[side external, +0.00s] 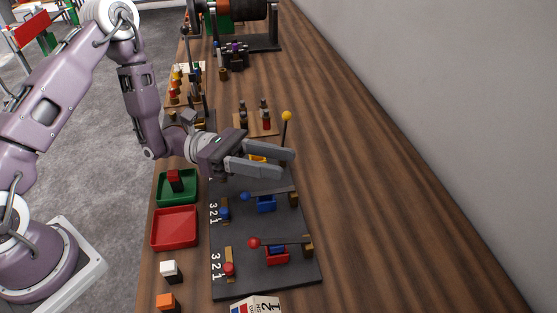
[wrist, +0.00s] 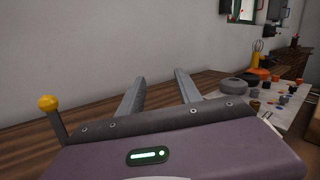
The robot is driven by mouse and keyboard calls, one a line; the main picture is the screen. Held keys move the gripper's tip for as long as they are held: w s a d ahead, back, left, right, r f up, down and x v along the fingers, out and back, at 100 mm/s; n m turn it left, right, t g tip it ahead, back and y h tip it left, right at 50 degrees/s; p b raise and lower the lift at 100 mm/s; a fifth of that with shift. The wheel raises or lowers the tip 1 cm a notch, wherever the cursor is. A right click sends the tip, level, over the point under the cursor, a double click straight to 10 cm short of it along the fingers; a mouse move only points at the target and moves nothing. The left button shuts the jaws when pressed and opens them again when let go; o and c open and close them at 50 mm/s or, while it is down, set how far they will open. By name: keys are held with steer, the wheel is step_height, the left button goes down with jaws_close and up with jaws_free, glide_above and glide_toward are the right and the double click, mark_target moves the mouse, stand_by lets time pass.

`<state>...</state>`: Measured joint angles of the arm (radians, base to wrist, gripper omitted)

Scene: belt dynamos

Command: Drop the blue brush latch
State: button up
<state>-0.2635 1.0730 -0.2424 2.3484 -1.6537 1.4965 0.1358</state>
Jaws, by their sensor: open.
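The dark board (side external: 235,285) carries a yellow, a blue and a red latch. The blue latch (side external: 270,192) lies nearly level, its ball knob (side external: 245,196) at the left end, over a blue block (side external: 265,205). The red latch (side external: 280,241) also lies nearly level over a red block (side external: 276,256). The yellow latch (side external: 286,117) stands upright; its knob shows in the wrist view (wrist: 47,103). My gripper (side external: 286,164) is open and empty, above the board between the yellow and blue latches. It partly hides the yellow block (side external: 257,158). The wrist view shows its fingers (wrist: 160,76) apart.
A green tray (side external: 190,200) with a red block (side external: 174,181) and an empty red tray (side external: 174,228) stand left of the board. White (side external: 171,271) and orange (side external: 167,302) blocks lie nearer. Small parts and a machine stand behind. The right of the table is clear, before a wall.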

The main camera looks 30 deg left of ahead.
mark_target(268, 193)
steer(key=v, duration=0.6)
steer(key=shift+a, duration=0.1)
steer(key=shift+c, duration=0.2)
